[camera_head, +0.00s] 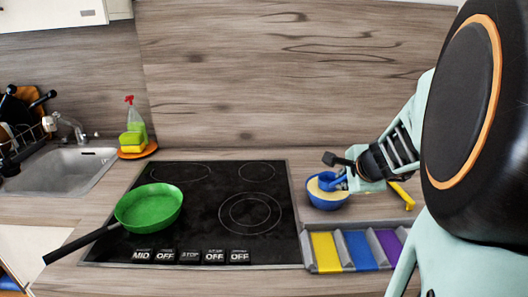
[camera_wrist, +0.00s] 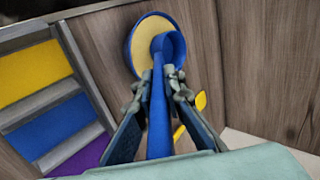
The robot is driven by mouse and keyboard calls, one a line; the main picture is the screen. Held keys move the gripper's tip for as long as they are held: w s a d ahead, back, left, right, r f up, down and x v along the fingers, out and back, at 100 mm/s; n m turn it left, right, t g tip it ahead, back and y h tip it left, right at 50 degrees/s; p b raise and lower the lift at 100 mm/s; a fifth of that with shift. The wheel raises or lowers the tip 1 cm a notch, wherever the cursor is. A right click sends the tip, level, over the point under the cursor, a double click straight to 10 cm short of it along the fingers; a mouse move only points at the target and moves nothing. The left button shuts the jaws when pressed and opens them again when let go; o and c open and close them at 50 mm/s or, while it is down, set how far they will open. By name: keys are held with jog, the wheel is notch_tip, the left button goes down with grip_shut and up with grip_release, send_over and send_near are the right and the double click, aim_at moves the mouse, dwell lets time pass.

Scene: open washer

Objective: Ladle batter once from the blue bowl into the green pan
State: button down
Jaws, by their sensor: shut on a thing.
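The blue bowl (camera_head: 326,203) stands on the counter right of the cooktop, with pale yellow batter in it. It also shows at the top of the wrist view (camera_wrist: 130,48). My gripper (camera_head: 350,178) is shut on the handle of a blue ladle (camera_wrist: 159,105). In the wrist view the ladle's round head is over or inside the bowl's right part; I cannot tell how deep it is or whether it holds batter. The green pan (camera_head: 150,207) sits on the cooktop's front left, its black handle pointing to the lower left. It looks empty.
The black cooktop (camera_head: 205,212) lies between pan and bowl, its right part clear. A grey tray (camera_head: 308,250) with yellow, blue and purple compartments is in front of the bowl. A yellow item (camera_head: 403,195) lies right of the bowl. A sink (camera_head: 62,168) and spray bottle (camera_head: 137,122) are left.

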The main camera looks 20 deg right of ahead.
jog(key=shift+f+b, duration=1.9)
jog(key=shift+f, duration=0.25)
jog(key=shift+r, duration=0.1)
jog(key=shift+r+p, duration=3.65)
jog(key=shift+r, duration=0.2)
